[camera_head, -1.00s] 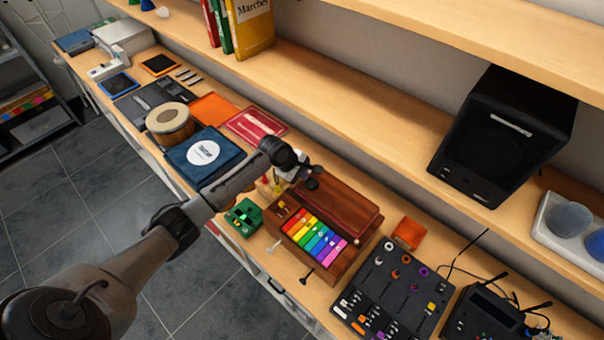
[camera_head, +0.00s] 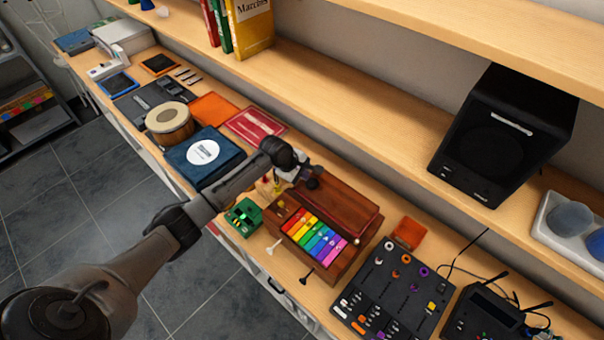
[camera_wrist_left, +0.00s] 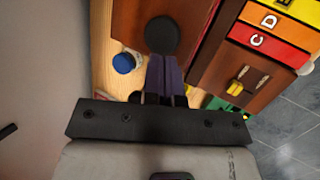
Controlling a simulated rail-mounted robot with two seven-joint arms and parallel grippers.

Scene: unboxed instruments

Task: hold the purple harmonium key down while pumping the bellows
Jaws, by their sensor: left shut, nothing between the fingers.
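The harmonium (camera_head: 318,275) is a reddish-brown wooden box on the bench, with a row of rainbow keys on top. The purple key (camera_head: 328,248) is near the right end of the row, beside the pink one, and nothing covers it. A broad brown panel (camera_head: 345,208), apparently the bellows side, lies behind the keys. My left gripper (camera_head: 313,183) is shut and empty at the panel's left end, away from the purple key. In the left wrist view, its closed fingertips (camera_wrist_left: 162,37) appear in front of the brown panel (camera_wrist_left: 135,22); contact is unclear. My right gripper is out of view.
A green block (camera_head: 243,217) stands left of the harmonium. A black control board (camera_head: 393,298) and an orange block (camera_head: 407,233) stand to its right. A blue-topped bottle (camera_wrist_left: 124,63) is near the fingers. The shelf with the speaker (camera_head: 500,140) overhangs behind.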

